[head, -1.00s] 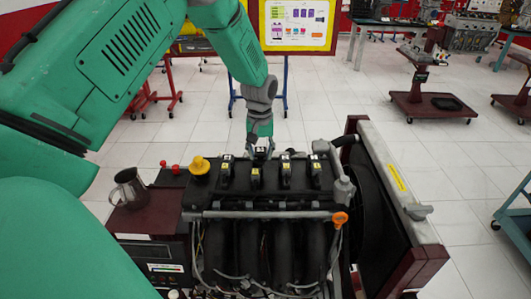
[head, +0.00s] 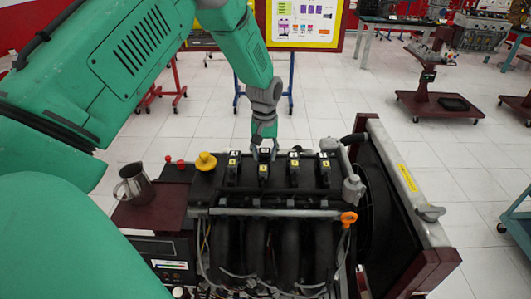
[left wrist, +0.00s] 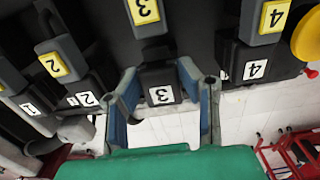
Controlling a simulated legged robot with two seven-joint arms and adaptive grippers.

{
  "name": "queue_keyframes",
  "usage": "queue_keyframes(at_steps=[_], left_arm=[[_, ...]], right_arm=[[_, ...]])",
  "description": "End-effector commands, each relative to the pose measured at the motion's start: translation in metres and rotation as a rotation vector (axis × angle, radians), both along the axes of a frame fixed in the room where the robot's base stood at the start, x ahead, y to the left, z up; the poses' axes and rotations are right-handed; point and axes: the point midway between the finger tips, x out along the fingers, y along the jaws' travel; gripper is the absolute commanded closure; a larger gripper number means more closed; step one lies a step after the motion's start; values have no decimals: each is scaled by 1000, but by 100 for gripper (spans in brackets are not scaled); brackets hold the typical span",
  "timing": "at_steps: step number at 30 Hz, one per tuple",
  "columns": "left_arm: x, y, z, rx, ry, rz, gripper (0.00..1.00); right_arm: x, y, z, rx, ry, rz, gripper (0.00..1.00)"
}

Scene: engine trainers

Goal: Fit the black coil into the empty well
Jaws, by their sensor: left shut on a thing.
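My left gripper (head: 264,148) reaches down over the back of the engine's top. Its two fingers (left wrist: 161,103) are shut on a black coil (left wrist: 153,76) with a white 3 label, one finger on each side. In the head view the black coil (head: 265,156) is in line with its neighbours, its label slightly higher than theirs. The well is hidden under the coil, so I cannot tell whether the coil is fully seated. A black part with a yellow 3 label (left wrist: 143,12) is right beside it. My right gripper is not in view.
Neighbouring coils labelled 2 (left wrist: 86,99) and 4 (left wrist: 255,70) flank the held one closely. A yellow cap (head: 205,162) and metal jug (head: 134,184) are on the left. A grey pipe (head: 352,185) rises on the right. Open floor lies behind the engine.

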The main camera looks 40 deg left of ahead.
Motion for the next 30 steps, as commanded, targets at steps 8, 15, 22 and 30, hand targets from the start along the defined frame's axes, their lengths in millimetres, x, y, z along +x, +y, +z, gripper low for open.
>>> queue_keyframes(at_steps=[8, 15, 22, 30], left_arm=[[0, 0, -3, 6, -4, 0, 100], [1, 4, -11, 4, -3, 0, 100], [1, 7, -14, 3, -4, 0, 100], [1, 6, -14, 4, -5, 0, 45]], right_arm=[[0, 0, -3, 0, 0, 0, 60], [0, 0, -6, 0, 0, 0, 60], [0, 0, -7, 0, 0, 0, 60], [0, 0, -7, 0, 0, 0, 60]])
